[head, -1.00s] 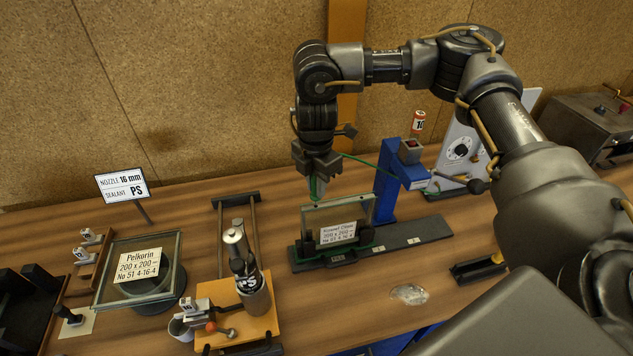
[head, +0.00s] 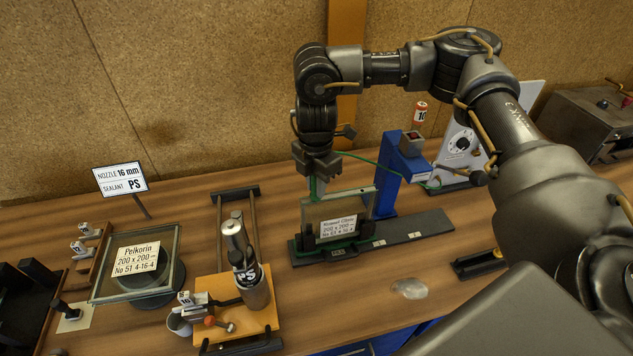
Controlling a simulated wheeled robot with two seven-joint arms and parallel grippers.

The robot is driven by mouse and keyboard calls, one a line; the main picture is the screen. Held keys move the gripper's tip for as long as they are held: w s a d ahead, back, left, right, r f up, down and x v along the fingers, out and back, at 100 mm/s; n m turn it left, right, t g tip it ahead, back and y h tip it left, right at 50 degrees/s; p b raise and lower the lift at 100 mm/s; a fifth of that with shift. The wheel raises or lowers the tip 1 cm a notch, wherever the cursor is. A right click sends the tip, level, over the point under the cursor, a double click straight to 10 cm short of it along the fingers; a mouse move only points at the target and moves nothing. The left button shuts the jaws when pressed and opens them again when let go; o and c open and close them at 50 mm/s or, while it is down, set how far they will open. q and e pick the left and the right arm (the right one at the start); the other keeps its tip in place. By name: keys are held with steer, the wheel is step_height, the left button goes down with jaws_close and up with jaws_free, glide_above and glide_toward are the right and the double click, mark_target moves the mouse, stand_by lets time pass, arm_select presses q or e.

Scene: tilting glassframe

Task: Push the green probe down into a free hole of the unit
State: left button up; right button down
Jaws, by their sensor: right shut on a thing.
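The green probe (head: 315,187) is upright in my right gripper (head: 317,174), which is shut on it. The gripper is over the left end of the glass unit (head: 373,201). The probe's lower end is at the unit's upper left corner; I cannot tell whether it is inside a hole. The unit stands upright in a dark holder (head: 413,232) and bears a white label. A thin green cable (head: 364,160) runs from the gripper to a blue stand (head: 388,187). My left gripper is not in view.
A white panel with a dial (head: 463,143) stands behind, right of the blue stand. At left, a wooden board (head: 213,284) bears a sealant cartridge (head: 252,285). A labelled glass pane (head: 108,284) lies farther left. A clear patch (head: 410,288) lies on the bench in front.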

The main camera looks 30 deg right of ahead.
steer(key=shift+f, duration=0.25)
steer(key=c, duration=1.2)
jaws_free()
steer(key=shift+c, duration=0.2)
step_height(320, 180, up, 10)
steer(key=b, duration=0.2)
steer(key=shift+f+b, duration=0.15)
steer(key=shift+b, duration=0.2)
steer(key=shift+r, duration=0.6)
